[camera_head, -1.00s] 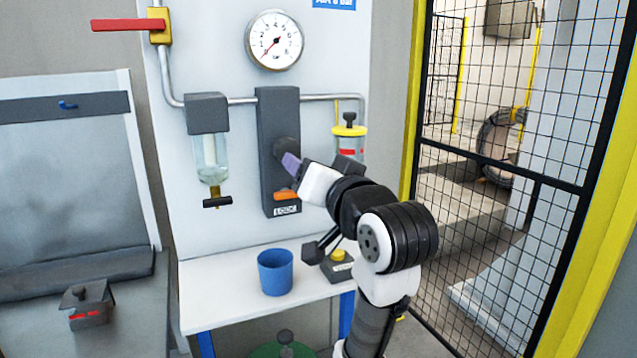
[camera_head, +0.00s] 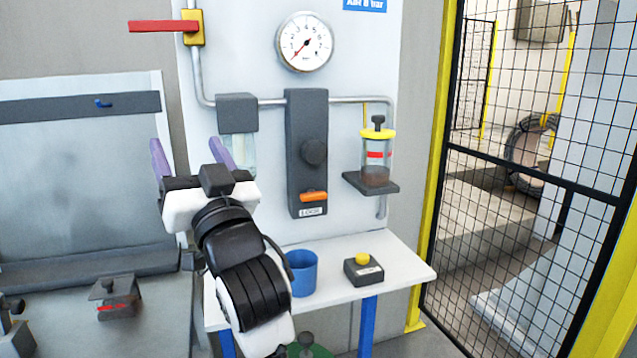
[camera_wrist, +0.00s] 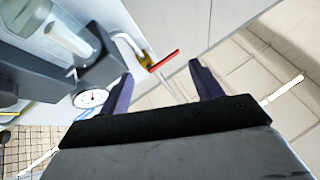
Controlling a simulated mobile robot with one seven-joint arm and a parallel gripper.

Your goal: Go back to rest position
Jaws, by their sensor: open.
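My gripper (camera_head: 190,158) is open and empty in the head view, its two purple fingers pointing up and spread apart. It stands in front of the left edge of the white panel and hides part of the clear filter bowl (camera_head: 243,155). The wrist view also shows my gripper (camera_wrist: 160,82) with its fingers apart and nothing between them. The panel's red-handled valve (camera_wrist: 162,60) and round gauge (camera_wrist: 90,97) lie beyond the fingers there. In the head view the dark regulator block (camera_head: 306,180) with its knob and orange lever is unobstructed.
A white shelf (camera_head: 395,262) holds a blue cup (camera_head: 301,272) and a yellow-button box (camera_head: 363,268). A yellow-topped lubricator (camera_head: 377,155) hangs at right. A mesh fence (camera_head: 470,230) bounds the right side. A grey bench (camera_head: 160,310) with a small box (camera_head: 118,298) is at left.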

